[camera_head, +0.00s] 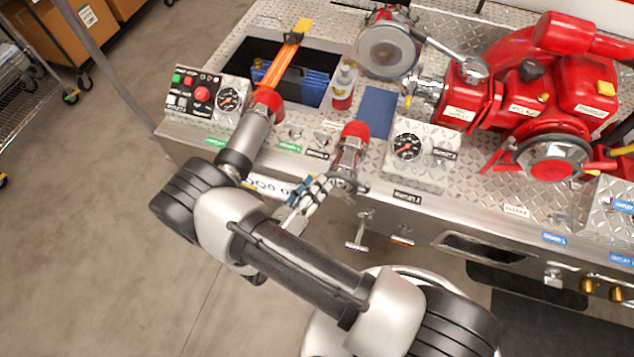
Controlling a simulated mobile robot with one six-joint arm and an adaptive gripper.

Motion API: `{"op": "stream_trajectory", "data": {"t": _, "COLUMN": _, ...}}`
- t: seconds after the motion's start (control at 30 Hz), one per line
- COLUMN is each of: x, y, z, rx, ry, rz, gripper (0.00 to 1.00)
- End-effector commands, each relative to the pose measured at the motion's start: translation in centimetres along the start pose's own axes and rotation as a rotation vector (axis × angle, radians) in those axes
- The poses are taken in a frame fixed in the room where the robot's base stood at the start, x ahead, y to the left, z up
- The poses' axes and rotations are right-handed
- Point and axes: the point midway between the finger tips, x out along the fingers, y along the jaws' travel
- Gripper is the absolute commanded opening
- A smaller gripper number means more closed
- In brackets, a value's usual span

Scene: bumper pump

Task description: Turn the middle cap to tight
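A metal fitting with a red top (354,132) stands near the middle of the diamond-plate deck. I take its front end to be the middle cap, but my gripper's parts cover most of it. My gripper (332,184) is at the front lower end of this fitting, with its pale linkages leading down-left behind my arm. The fingertips overlap the fitting; contact, grip and finger opening cannot be made out. A similar red-topped fitting (266,102) lies to the left, partly behind my arm. The cap's tightness does not show.
A control box (188,98) with buttons and a gauge is at the left. A gauge block (418,150) stands right of the middle fitting. A red pump (550,85) fills the back right. A T-handle (358,243) hangs at the front edge.

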Motion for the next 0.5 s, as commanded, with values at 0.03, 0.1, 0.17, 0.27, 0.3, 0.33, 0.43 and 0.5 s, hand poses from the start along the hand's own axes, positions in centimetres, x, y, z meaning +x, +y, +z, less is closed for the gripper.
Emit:
{"op": "stream_trajectory", "data": {"t": 0.03, "x": 0.58, "y": -0.04, "z": -0.07, "rx": 0.0, "ry": 0.002, "rz": -0.002, "gripper": 0.38}}
{"op": "stream_trajectory", "data": {"t": 0.1, "x": 1.09, "y": -0.04, "z": -0.05, "rx": 0.0, "ry": 0.001, "rz": -0.002, "gripper": 0.38}}
{"op": "stream_trajectory", "data": {"t": 0.17, "x": 1.35, "y": -0.04, "z": -0.03, "rx": 0.0, "ry": 0.001, "rz": -0.001, "gripper": 0.38}}
{"op": "stream_trajectory", "data": {"t": 0.27, "x": 1.52, "y": -0.02, "z": 0.01, "rx": 0.0, "ry": 0.0, "rz": 0.0, "gripper": 0.38}}
{"op": "stream_trajectory", "data": {"t": 0.3, "x": 1.54, "y": -0.02, "z": 0.02, "rx": 0.0, "ry": -0.001, "rz": 0.0, "gripper": 0.38}}
{"op": "stream_trajectory", "data": {"t": 0.33, "x": 1.53, "y": -0.02, "z": 0.03, "rx": 0.0, "ry": -0.001, "rz": 0.0, "gripper": 0.38}}
{"op": "stream_trajectory", "data": {"t": 0.43, "x": 1.52, "y": -0.02, "z": 0.03, "rx": 0.0, "ry": -0.001, "rz": 0.0, "gripper": 0.38}}
{"op": "stream_trajectory", "data": {"t": 0.5, "x": 1.51, "y": -0.02, "z": 0.03, "rx": 0.0, "ry": -0.001, "rz": 0.0, "gripper": 0.35}}
